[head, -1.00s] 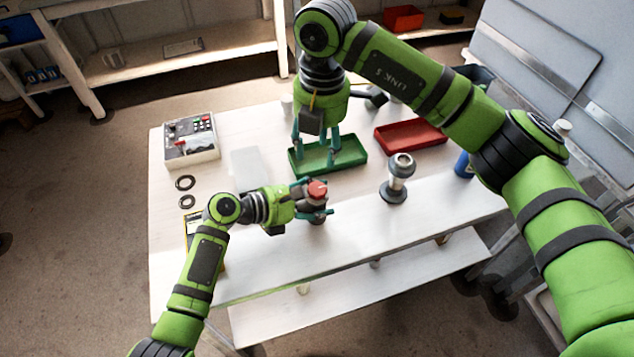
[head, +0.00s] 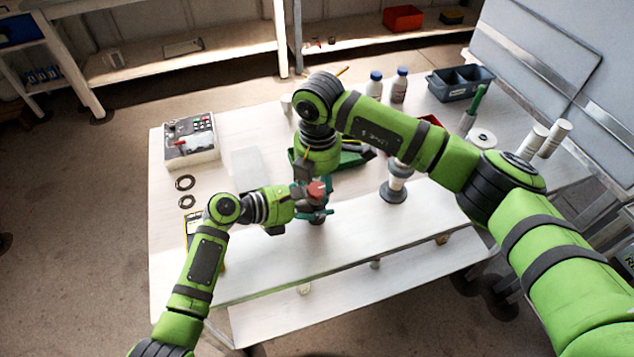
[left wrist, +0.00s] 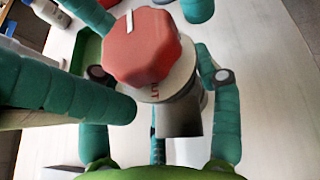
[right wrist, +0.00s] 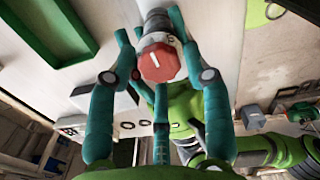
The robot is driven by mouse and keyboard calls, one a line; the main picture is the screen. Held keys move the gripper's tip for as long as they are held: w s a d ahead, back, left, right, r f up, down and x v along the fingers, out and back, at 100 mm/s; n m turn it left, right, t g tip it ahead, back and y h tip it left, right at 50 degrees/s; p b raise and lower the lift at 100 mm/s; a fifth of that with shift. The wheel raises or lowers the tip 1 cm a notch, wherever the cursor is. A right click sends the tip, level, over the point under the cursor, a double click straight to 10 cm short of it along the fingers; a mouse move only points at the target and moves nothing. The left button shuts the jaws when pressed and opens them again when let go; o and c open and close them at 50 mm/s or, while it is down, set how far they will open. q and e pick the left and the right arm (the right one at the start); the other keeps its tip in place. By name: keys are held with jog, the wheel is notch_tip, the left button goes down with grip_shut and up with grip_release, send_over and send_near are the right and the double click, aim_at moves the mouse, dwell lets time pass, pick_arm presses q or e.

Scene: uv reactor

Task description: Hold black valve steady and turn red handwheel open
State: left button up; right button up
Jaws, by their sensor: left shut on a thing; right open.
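The red handwheel (head: 317,190) sits on top of the black valve, over the table's front half. In the left wrist view the handwheel (left wrist: 140,45) has a white pointer mark, with the dark valve body (left wrist: 180,115) under it. My left gripper (head: 312,212) comes from the left and is shut on the valve body below the wheel. My right gripper (head: 308,185) hangs above and behind the wheel, fingers pointing down. In the right wrist view its open teal fingers stand on both sides of the handwheel (right wrist: 158,62); I cannot tell whether they touch it.
A green tray (head: 355,158) lies behind the valve, partly hidden by my right arm. A grey flanged pipe piece (head: 395,185) stands to the right. A control box (head: 190,142) and black rings (head: 185,183) are at the left.

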aim_at(318, 191)
jog(key=shift+f, duration=0.25)
jog(key=c, duration=0.9)
jog(key=shift+n, duration=1.6)
jog(key=o, duration=0.9)
jog(key=shift+r, duration=0.15)
notch_tip(318, 191, up, 12)
jog(key=shift+s, duration=0.25)
